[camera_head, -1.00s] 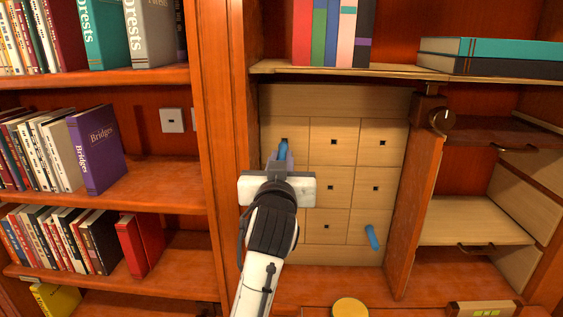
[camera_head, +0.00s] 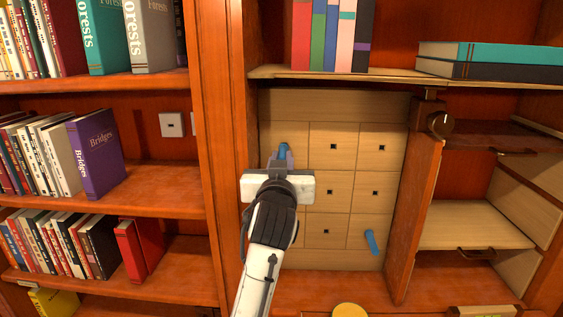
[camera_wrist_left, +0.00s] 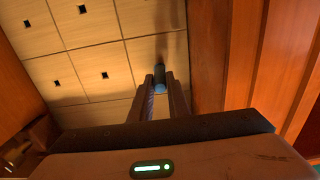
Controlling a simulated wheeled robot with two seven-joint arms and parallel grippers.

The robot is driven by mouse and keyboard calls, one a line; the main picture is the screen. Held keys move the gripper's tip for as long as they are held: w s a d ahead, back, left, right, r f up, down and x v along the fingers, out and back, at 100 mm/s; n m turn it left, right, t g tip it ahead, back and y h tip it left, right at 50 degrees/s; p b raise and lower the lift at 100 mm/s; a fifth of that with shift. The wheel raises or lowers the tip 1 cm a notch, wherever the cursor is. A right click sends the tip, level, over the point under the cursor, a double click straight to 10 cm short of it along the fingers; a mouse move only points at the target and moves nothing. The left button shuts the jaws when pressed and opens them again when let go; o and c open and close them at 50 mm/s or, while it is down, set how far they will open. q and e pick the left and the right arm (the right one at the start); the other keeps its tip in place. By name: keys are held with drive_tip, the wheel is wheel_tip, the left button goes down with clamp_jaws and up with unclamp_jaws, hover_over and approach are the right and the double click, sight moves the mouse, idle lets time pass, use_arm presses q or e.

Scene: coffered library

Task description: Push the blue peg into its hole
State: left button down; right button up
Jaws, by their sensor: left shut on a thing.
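My left gripper (camera_head: 281,162) is shut on a blue peg (camera_head: 283,151) in front of the upper-left square of the pale wooden panel (camera_head: 335,105). The peg's far end meets the panel where that square's hole lies; the hole is covered, and I cannot tell how deep the peg sits. In the left wrist view the peg (camera_wrist_left: 159,75) shows between the fingertips (camera_wrist_left: 159,88), pointing at the panel. A second blue peg (camera_head: 372,242) sticks out of the lower-right square. My right gripper is not in view.
Other panel squares show small dark empty holes. An open wooden door (camera_head: 414,215) stands right of the panel, and an upright post (camera_head: 222,150) is close on its left. A shelf (camera_head: 345,74) with books runs above. Bookshelves fill the left side.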

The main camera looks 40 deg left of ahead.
use_arm(q)
drive_tip(key=shift+w+a, duration=0.35)
drive_tip(key=shift+w, duration=0.2)
drive_tip(key=c, duration=1.6)
unclamp_jaws()
drive_tip(key=b+v, duration=0.1)
drive_tip(key=v, duration=0.6)
drive_tip(key=shift+s+d, duration=0.15)
drive_tip(key=shift+s, duration=0.1)
